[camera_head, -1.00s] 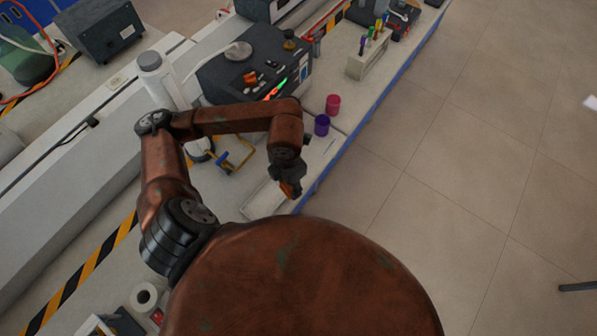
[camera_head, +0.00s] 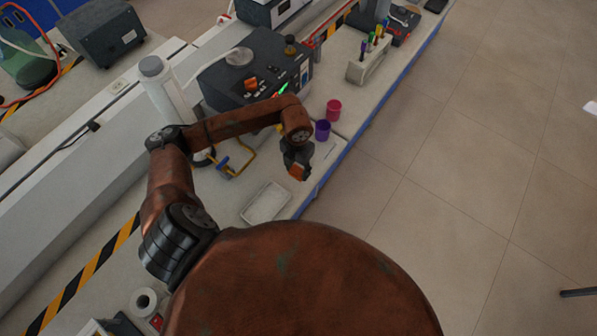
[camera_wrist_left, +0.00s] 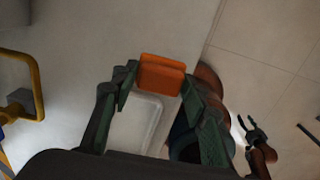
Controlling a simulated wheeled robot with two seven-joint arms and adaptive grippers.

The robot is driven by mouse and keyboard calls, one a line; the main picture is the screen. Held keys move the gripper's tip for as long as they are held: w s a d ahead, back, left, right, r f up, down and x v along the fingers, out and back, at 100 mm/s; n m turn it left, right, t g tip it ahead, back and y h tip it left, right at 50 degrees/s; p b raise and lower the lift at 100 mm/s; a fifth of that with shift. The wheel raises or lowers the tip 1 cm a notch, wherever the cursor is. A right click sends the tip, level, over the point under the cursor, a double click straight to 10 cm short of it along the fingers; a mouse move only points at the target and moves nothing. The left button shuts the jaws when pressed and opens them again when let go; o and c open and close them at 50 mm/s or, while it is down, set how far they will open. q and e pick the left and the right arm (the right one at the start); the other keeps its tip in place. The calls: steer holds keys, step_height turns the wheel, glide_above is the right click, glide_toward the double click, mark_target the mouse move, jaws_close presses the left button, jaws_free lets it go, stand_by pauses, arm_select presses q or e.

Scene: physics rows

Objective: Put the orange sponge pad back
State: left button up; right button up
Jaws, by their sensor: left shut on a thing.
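The orange sponge pad (camera_head: 297,172) is held in my left gripper (camera_head: 297,165), over the bench near its front edge. In the left wrist view the pad (camera_wrist_left: 161,74) sits between the two fingertips of the left gripper (camera_wrist_left: 157,82), which is shut on it. A shallow white tray (camera_head: 247,212) lies on the bench, nearer to my body than the pad. The tray also shows in the left wrist view (camera_wrist_left: 137,122), partly behind the gripper, and looks empty. My right gripper (camera_wrist_left: 248,128) shows small at the right of the left wrist view, fingers apart and empty.
A purple cup (camera_head: 322,130) and a pink cup (camera_head: 334,110) stand on the bench beyond the pad. A yellow-framed item (camera_head: 240,160) stands left of the gripper. A dark instrument box (camera_head: 255,75) is farther back. The blue bench edge (camera_head: 330,172) runs along the right.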

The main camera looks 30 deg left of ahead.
mark_target(298, 172)
arm_select(q)
steer(key=shift+w+a+f, duration=0.15)
steer(key=shift+w+f, duration=0.45)
steer(key=shift+f, duration=0.15)
steer(key=shift+w+f, duration=0.1)
steer(key=shift+f, duration=1.5)
steer(key=shift+f, duration=0.15)
steer(key=o, duration=1)
step_height(298, 172, up, 12)
steer(key=shift+r, duration=0.2)
steer(key=shift+c, duration=0.4)
